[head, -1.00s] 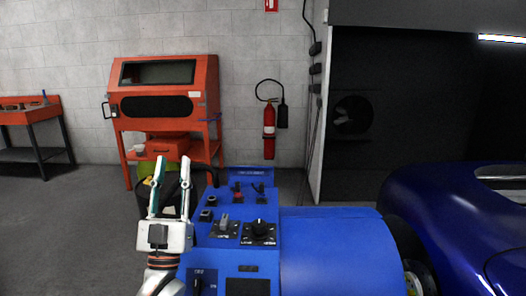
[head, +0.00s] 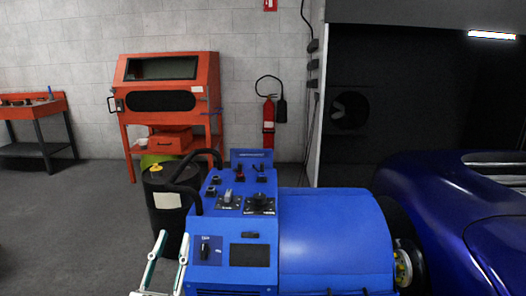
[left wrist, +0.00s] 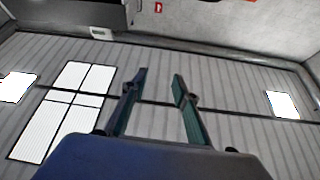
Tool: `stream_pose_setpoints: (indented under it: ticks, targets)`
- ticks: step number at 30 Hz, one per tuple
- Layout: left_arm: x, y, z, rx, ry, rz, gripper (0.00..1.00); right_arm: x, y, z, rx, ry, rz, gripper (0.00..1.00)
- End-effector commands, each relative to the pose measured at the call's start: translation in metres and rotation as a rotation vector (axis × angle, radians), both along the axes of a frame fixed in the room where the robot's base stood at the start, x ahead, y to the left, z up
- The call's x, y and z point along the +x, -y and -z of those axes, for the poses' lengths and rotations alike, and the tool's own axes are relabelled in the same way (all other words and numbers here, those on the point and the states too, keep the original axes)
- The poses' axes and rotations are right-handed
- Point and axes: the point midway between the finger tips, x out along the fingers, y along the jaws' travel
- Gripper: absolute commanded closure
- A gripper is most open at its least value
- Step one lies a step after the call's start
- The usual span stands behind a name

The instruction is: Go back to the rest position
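My left gripper (head: 169,247) is low in the head view, left of the blue dynamometer (head: 335,235). Its two fingers stand apart with nothing between them. In the left wrist view the open fingers (left wrist: 160,80) point toward a panelled wall or ceiling, with no object between them. The dynamometer's control panel (head: 238,200) carries knobs, switches and a red control. My right gripper is not in view.
A black drum (head: 166,215) stands just behind my left gripper, beside the dynamometer's black handle. A blue car (head: 450,205) is at the right. An orange cabinet (head: 167,75), an orange bench (head: 35,105) and a fire extinguisher (head: 268,122) are at the back. The left floor is clear.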

Motion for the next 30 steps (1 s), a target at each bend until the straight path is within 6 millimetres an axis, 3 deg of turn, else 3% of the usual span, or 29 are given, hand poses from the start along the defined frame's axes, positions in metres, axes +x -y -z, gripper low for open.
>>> stream_pose_setpoints:
  ticks: [1,6,12,15,21,23,24,25,30]
  targets:
    - [-0.012,0.0,0.046,0.019,-0.087,0.007,0.71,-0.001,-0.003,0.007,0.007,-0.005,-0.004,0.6]
    - [-0.061,0.004,0.154,0.078,-0.353,0.034,0.71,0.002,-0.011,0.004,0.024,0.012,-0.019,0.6]
    - [-0.14,0.012,0.26,0.14,-0.658,0.091,0.71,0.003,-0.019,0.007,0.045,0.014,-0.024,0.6]
    - [-0.179,0.017,0.297,0.164,-0.785,0.124,0.71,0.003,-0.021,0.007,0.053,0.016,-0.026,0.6]
    - [-0.256,0.026,0.349,0.202,-1.011,0.191,0.71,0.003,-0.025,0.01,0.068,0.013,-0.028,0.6]
    - [-0.276,0.028,0.358,0.214,-1.065,0.211,0.71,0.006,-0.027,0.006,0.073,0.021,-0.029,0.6]
    - [-0.26,0.027,0.336,0.217,-1.017,0.197,0.71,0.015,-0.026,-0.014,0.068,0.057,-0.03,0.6]
    - [-0.257,0.026,0.328,0.217,-1.003,0.194,0.71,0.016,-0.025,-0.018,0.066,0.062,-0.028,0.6]
    - [-0.251,0.022,0.307,0.223,-0.981,0.18,0.71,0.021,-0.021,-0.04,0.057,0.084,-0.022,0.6]
